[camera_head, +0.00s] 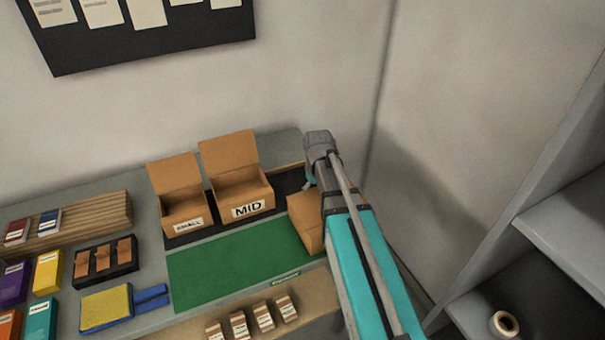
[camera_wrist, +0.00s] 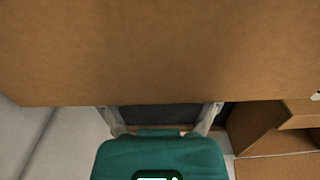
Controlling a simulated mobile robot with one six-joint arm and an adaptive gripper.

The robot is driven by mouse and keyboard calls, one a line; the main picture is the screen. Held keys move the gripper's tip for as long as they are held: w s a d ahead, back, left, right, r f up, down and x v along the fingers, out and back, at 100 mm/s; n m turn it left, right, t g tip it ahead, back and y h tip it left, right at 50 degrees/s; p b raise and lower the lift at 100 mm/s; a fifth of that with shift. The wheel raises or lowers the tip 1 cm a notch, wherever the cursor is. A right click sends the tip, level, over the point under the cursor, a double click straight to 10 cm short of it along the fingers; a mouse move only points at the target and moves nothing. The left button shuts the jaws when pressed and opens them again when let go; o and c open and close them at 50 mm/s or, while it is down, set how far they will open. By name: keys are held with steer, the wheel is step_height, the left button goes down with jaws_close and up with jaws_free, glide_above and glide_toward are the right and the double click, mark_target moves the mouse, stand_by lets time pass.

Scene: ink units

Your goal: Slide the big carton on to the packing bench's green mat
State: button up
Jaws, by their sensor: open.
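The big carton (camera_head: 304,222) is plain brown cardboard at the right end of the bench in the head view, partly hidden behind my arm. It stands beside the right end of the green mat (camera_head: 225,265); whether its base overlaps the mat is unclear. In the wrist view the big carton (camera_wrist: 160,50) fills the upper half as a flat brown face. My gripper (camera_wrist: 163,108) is open, its two fingers spread close to the carton's lower edge in that view, with nothing visible between them. Contact with the carton cannot be told. The arm hides most of the gripper in the head view.
Open cartons marked SMALL (camera_head: 183,208) and MID (camera_head: 238,185) stand behind the mat on a dark strip. The mat's visible surface is clear. A dark tray (camera_head: 105,262), a yellow pad (camera_head: 106,305) and several small boxes lie left. Grey shelving (camera_head: 560,225) stands right.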

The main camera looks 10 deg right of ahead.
mark_target(317, 217)
steer(key=shift+s, duration=0.25)
steer(key=shift+w, duration=0.2)
steer(key=shift+w+a, duration=0.1)
steer(key=shift+w, duration=0.35)
step_height(317, 217, up, 7)
steer(key=p, duration=0.7)
steer(key=shift+s, duration=0.1)
steer(key=s+a, duration=0.1)
steer(key=s, duration=0.3)
steer(key=s+a+m, duration=0.1)
steer(key=s, duration=0.3)
steer(key=s+m, duration=0.1)
steer(key=s, duration=0.3)
steer(key=shift+s+a, duration=0.4)
